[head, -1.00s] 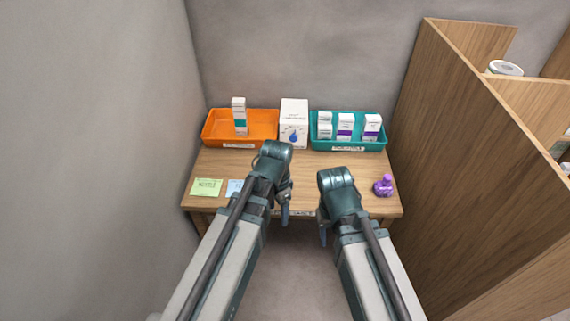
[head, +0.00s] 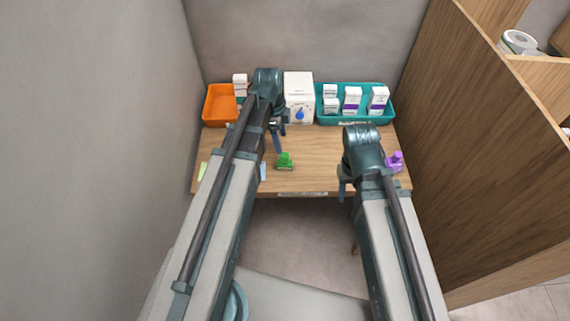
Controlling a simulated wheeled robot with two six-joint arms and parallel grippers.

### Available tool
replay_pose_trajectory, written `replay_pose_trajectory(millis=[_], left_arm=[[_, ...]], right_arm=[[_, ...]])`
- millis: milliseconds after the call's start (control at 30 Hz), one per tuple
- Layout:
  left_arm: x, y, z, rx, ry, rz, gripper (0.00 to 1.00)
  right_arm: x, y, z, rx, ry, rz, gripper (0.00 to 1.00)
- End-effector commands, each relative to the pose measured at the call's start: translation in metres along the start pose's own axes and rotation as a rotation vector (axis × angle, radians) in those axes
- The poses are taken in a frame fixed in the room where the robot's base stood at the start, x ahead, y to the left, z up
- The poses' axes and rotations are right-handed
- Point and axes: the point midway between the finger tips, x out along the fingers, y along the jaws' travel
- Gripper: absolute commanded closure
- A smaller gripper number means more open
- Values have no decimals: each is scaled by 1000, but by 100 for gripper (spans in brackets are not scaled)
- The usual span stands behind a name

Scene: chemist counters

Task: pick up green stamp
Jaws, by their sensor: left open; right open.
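The green stamp (head: 285,161) stands on the wooden table (head: 310,182) near its front edge, in plain view between my two arms. My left gripper (head: 277,140) is open and empty, just above and to the left of the stamp in the picture, pointing down; I see no contact with the stamp. My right gripper (head: 343,187) is open and empty near the table's front edge, to the right of the stamp. Its fingers are partly hidden by its own wrist.
A purple stamp (head: 395,162) stands at the right, close to my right arm. Behind are an orange tray (head: 219,107), a white box with a blue drop (head: 299,90) and a teal tray (head: 343,118) holding small boxes. A wooden partition (head: 480,150) bounds the right; a wall the left.

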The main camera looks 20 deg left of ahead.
Motion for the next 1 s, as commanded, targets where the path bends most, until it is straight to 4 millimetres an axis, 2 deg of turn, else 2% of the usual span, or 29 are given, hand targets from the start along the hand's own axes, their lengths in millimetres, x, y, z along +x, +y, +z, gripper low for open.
replay_pose_trajectory(millis=[33, 400, 767, 1000], left_arm=[[14, 0, 1, 1, 0, 0, 25], [65, 0, 0, 0, 0, 0, 25], [72, 0, 0, -1, 0, 0, 25], [97, -2, -2, -1, 0, 0, 25]], right_arm=[[14, -1, -1, 0, 0, 0, 50], [64, -6, -4, 1, 0, 0, 50], [71, -7, -4, 0, 0, 0, 50], [95, -9, -6, 0, 0, 0, 50]])
